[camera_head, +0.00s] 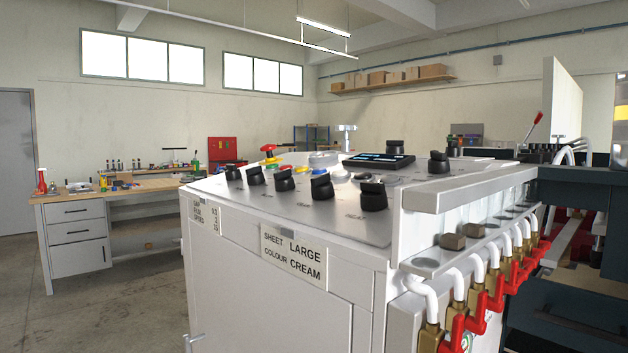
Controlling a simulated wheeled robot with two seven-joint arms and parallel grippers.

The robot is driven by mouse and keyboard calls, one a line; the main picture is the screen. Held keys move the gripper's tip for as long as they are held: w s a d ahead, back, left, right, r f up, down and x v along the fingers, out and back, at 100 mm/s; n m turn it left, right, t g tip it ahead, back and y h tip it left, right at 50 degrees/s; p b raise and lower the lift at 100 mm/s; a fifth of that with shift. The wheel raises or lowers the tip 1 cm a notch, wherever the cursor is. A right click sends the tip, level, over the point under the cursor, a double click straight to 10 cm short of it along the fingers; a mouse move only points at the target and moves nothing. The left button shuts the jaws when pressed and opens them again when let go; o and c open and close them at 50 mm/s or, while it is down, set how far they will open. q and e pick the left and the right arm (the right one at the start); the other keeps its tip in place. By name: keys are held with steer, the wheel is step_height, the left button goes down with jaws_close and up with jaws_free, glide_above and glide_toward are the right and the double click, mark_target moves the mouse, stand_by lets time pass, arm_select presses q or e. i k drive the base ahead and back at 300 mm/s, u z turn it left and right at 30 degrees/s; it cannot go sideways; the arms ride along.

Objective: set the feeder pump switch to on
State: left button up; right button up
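The machine's sloping grey control panel (300,205) fills the middle of the view. Several black rotary switches stand along its front edge, from a small far-left one (233,172) to the nearest, largest one at the right (374,197). Two more black knobs stand further back, one behind the display (395,146) and one to its right (438,162). The labels are too small to read, so I cannot tell which is the feeder pump switch or how it is set. Neither of my grippers is in view.
A red mushroom button (269,151) and a dark display (379,160) sit on the panel. Red-handled valves (496,293) and white hoses line the machine's right side, under a grey rail (470,185). A workbench (120,188) stands at the back left, with open floor before it.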

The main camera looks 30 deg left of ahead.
mark_target(254, 175)
steer(key=u, duration=1.25)
